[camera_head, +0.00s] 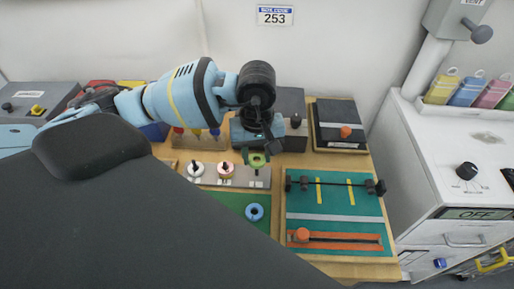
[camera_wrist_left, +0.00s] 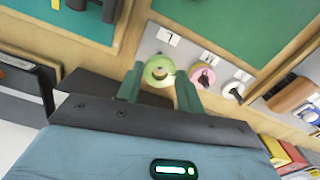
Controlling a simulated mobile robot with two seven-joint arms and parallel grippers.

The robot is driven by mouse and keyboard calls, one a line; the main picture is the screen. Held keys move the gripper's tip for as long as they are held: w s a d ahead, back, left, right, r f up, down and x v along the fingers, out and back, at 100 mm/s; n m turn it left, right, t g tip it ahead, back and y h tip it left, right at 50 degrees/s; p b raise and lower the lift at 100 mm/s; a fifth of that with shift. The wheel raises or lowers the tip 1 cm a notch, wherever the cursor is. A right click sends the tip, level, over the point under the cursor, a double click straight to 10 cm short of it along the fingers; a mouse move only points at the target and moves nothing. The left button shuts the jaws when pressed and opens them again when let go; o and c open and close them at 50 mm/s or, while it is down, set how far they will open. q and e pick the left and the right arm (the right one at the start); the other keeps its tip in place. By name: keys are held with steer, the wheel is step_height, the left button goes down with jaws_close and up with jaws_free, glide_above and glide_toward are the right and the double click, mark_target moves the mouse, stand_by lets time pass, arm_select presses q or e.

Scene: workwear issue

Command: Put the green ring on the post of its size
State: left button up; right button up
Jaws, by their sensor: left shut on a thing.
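The green ring (camera_head: 257,161) is at the right end of the grey post board (camera_head: 240,182). My left gripper (camera_head: 263,147) comes down from above and is shut on the green ring. In the left wrist view the ring (camera_wrist_left: 158,69) sits between the fingertips. I cannot tell whether it is around the post below or just above it. A pink ring (camera_head: 226,170) is on the middle post and a white ring (camera_head: 195,170) on the left post. My right gripper is not in view.
A blue ring (camera_head: 254,212) lies on a green mat (camera_head: 229,199) in front of the board. A green panel with bars and an orange slider (camera_head: 335,206) is to the right. A dark box (camera_head: 340,122) stands behind it. My dark arm link covers the lower left.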

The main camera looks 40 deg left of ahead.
arm_select(q)
steer(key=shift+f, duration=0.15)
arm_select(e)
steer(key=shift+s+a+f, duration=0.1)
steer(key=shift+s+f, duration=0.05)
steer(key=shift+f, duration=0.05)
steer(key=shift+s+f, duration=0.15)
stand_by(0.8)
arm_select(q)
steer(key=shift+f, duration=0.15)
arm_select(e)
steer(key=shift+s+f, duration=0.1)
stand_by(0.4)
arm_select(q)
steer(key=shift+f+b, duration=0.5)
steer(key=shift+b, duration=0.05)
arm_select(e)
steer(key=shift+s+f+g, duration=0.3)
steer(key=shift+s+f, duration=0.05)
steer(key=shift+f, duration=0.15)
arm_select(q)
steer(key=o, duration=1.4)
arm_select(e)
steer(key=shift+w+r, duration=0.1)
